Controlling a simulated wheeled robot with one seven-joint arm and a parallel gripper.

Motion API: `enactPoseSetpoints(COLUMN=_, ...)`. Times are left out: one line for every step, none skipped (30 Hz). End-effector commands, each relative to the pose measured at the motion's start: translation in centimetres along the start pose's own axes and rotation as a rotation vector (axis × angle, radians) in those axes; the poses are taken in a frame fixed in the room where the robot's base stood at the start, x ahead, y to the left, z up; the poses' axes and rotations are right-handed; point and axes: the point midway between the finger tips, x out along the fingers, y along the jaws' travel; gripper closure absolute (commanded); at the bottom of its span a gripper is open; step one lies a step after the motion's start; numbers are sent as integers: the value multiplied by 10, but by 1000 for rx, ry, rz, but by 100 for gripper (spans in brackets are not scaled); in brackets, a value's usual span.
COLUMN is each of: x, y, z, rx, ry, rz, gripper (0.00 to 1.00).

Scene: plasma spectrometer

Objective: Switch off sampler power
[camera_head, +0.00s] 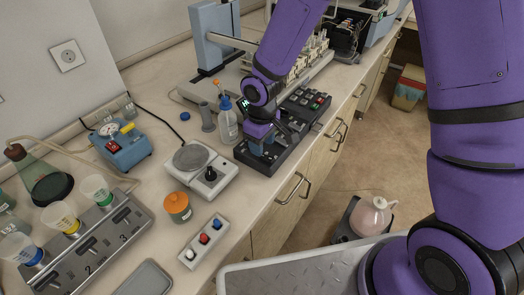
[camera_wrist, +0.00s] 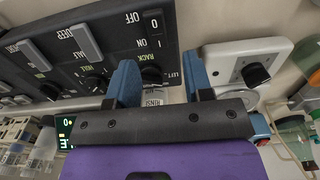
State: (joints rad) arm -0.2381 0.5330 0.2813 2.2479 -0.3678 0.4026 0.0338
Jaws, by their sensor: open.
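The dark sampler control panel (camera_head: 308,104) lies along the bench's front edge, with several buttons at its far end. In the wrist view the panel (camera_wrist: 110,35) carries a black rocker switch (camera_wrist: 154,32) marked 0 and I, beside the words OFF and ON. I cannot tell which side is pressed. My gripper (camera_head: 266,140) is over the panel's near end. Its blue fingers (camera_wrist: 161,75) stand apart with nothing held, pointing towards the panel's edge. In the head view, my gripper hides the switch.
A white hotplate (camera_head: 209,187) with a knob stands just left of the panel. A wash bottle (camera_head: 227,125) is behind my gripper. An orange jar (camera_head: 177,206) and a button box (camera_head: 203,240) are nearer. The sampler rack stands behind the panel.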

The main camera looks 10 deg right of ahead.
Motion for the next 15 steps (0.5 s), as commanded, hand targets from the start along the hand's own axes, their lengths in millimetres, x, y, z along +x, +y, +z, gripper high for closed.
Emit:
enactPoseSetpoints(x=9, y=-1, z=1, rx=-2, ry=-4, rz=-1, gripper=53)
enactPoseSetpoints(x=13, y=-1, z=1, rx=-2, ry=-3, rz=-1, gripper=53)
enactPoseSetpoints(x=18, y=-1, z=0, rx=-2, ry=-3, rz=-1, gripper=53)
enactPoseSetpoints(x=22, y=-1, z=0, rx=-2, ry=-3, rz=-1, gripper=53)
enactPoseSetpoints(x=24, y=-1, z=0, rx=-2, ry=-2, rz=-1, gripper=53)
enactPoseSetpoints(x=28, y=0, z=0, rx=-1, ry=-1, rz=0, gripper=53)
enactPoseSetpoints(x=30, y=0, z=0, rx=-1, ry=-1, rz=0, gripper=53)
enactPoseSetpoints(x=32, y=0, z=0, rx=-1, ry=-1, rz=0, gripper=53)
enactPoseSetpoints(x=34, y=0, z=0, rx=0, ry=-1, rz=0, gripper=53)
enactPoseSetpoints(x=35, y=0, z=0, rx=0, ry=-1, rz=0, gripper=53)
enactPoseSetpoints(x=36, y=0, z=0, rx=0, ry=-1, rz=0, gripper=53)
enactPoseSetpoints(x=36, y=0, z=0, rx=0, ry=0, rz=1, gripper=53)
enactPoseSetpoints(x=37, y=0, z=0, rx=0, ry=0, rz=1, gripper=53)
enactPoseSetpoints(x=37, y=0, z=0, rx=0, ry=0, rz=1, gripper=53)
enactPoseSetpoints(x=37, y=0, z=0, rx=0, ry=0, rz=1, gripper=53)
